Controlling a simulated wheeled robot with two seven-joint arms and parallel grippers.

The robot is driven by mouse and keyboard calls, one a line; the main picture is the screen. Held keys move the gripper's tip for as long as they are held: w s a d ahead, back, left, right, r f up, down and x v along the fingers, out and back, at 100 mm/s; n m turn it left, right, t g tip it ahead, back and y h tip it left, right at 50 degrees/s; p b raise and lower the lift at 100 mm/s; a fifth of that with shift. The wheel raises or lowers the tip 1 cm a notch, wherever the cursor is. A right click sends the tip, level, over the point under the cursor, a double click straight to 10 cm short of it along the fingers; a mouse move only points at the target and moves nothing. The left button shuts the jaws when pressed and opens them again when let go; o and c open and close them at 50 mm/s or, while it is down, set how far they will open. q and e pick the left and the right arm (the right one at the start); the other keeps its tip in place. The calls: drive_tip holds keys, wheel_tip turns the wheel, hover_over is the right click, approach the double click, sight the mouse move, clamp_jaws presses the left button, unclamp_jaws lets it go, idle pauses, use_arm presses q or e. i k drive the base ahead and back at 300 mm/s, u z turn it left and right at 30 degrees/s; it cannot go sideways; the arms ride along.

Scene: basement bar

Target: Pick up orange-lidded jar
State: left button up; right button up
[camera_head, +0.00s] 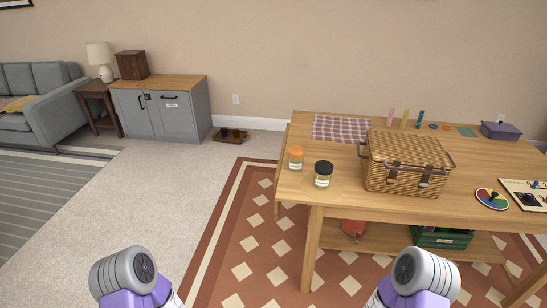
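The orange-lidded jar (295,159) stands upright near the left edge of the wooden table (340,206). It is a small clear jar with pale contents and a label. A similar jar with a black lid (323,174) stands just to its right and nearer to me. Only parts of my two arms show, at the bottom left and the bottom right of the head view. They are well short of the table. No gripper fingers are visible in this view.
A wicker basket (405,165) stands right of the jars. A checkered cloth (341,129) lies behind them. Bottles, a purple box (501,131) and game pieces occupy the right side. A lower shelf holds a green crate (441,237).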

sight(294, 165)
drive_tip(key=i, duration=1.05)
drive_tip(key=z, duration=0.3)
